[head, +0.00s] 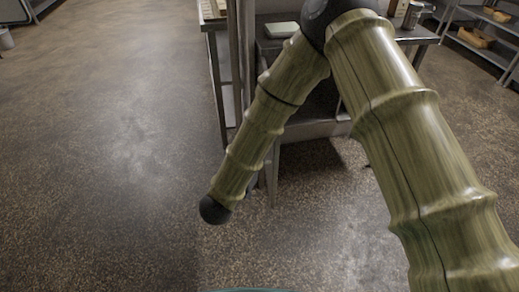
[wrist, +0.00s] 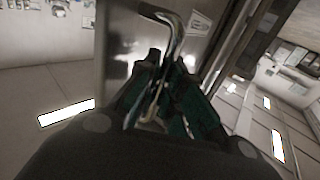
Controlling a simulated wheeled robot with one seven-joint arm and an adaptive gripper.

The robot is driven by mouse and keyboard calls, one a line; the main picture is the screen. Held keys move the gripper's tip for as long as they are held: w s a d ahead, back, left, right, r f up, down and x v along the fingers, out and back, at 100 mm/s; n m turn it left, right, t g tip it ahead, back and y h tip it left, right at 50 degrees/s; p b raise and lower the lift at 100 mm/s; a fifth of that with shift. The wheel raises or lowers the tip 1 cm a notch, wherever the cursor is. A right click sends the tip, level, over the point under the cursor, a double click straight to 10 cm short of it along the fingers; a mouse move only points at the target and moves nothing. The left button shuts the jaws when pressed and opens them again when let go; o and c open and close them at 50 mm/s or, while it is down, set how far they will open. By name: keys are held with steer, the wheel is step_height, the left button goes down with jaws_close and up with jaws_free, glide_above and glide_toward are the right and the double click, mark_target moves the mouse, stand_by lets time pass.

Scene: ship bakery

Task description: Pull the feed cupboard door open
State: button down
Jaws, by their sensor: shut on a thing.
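A bent, shiny metal handle (wrist: 174,33) shows in the wrist view, in front of a grey metal panel (wrist: 117,48) that looks like the feed cupboard door. My gripper (wrist: 166,78) has dark teal fingers, one on each side of the handle, and is shut on it. The handle's upper end curves out above the fingertips, and its lower part runs down between them. I cannot tell from this tilted view whether the door stands ajar. In the head view my own arm blocks the middle, and the gripper and handle are hidden.
In the head view a metal worktable (head: 415,36) stands behind my arm, with a pale tray (head: 281,30) on it. An upright metal post (head: 241,70) is left of the arm. Metal shelves (head: 480,42) with loaves stand at the right. The floor (head: 105,150) at left is clear.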

steer(key=shift+w+a+r, duration=0.2)
steer(key=shift+a, duration=0.05)
steer(key=c, duration=1.5)
jaws_free()
steer(key=shift+f, duration=0.1)
steer(key=shift+s, duration=0.1)
steer(key=shift+s+f, duration=0.1)
steer(key=shift+v, duration=3.65)
steer(key=shift+a, duration=0.1)
